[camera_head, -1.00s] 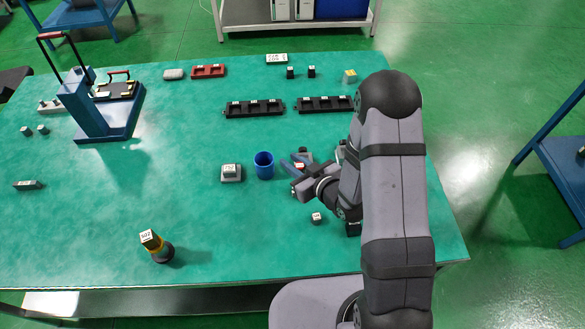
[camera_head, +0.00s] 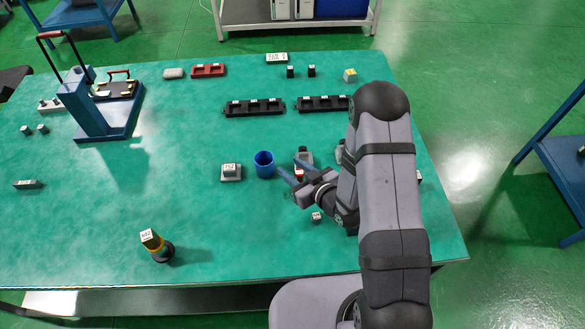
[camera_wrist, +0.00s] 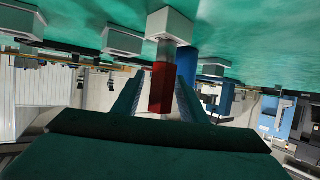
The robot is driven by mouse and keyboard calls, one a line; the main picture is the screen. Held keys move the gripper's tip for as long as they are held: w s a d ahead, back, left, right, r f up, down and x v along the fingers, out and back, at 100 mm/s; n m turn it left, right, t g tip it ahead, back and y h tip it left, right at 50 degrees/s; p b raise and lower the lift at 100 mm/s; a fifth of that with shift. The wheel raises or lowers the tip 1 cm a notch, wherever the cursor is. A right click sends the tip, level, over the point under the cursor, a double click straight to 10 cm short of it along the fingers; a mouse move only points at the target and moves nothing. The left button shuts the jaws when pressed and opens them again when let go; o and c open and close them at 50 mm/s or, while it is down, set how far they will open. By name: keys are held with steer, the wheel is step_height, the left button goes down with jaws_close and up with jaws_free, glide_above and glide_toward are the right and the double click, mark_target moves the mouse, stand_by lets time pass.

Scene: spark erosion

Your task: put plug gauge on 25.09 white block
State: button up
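In the head view a small red piece with a pale top (camera_head: 299,174), which I take to be the plug gauge, is between the two blue fingers of my gripper (camera_head: 285,165). The fingers stand apart. In the wrist view, where the table is at the top, the red post (camera_wrist: 161,88) lines up with a white block (camera_wrist: 170,25); I cannot tell whether it rests on it. The fingers of my gripper (camera_wrist: 157,95) flank the post, with a gap on the left side. A pale block (camera_head: 305,157) lies just behind in the head view. The 25.09 label is not readable.
A blue cup (camera_head: 264,164) is left of my gripper, with a labelled block (camera_head: 231,173) beyond it. A small cube (camera_head: 316,217) lies close in front. A yellow-black labelled piece (camera_head: 156,246) stands front left. Black racks (camera_head: 254,108) lie behind. The left middle is clear.

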mark_target(303, 175)
steer(key=shift+r, duration=0.2)
steer(key=shift+s+d, duration=0.15)
steer(key=shift+d, duration=0.05)
steer(key=p+v, duration=0.1)
steer(key=v, duration=0.4)
steer(key=p+v, duration=0.1)
steer(key=v, duration=0.3)
steer(key=shift+s+d+r+p, duration=0.1)
steer(key=shift+s+r+p, duration=0.15)
steer(key=shift+r+p, duration=0.1)
steer(key=shift+p+v, duration=0.75)
steer(key=shift+v, duration=0.15)
steer(key=shift+f, duration=0.1)
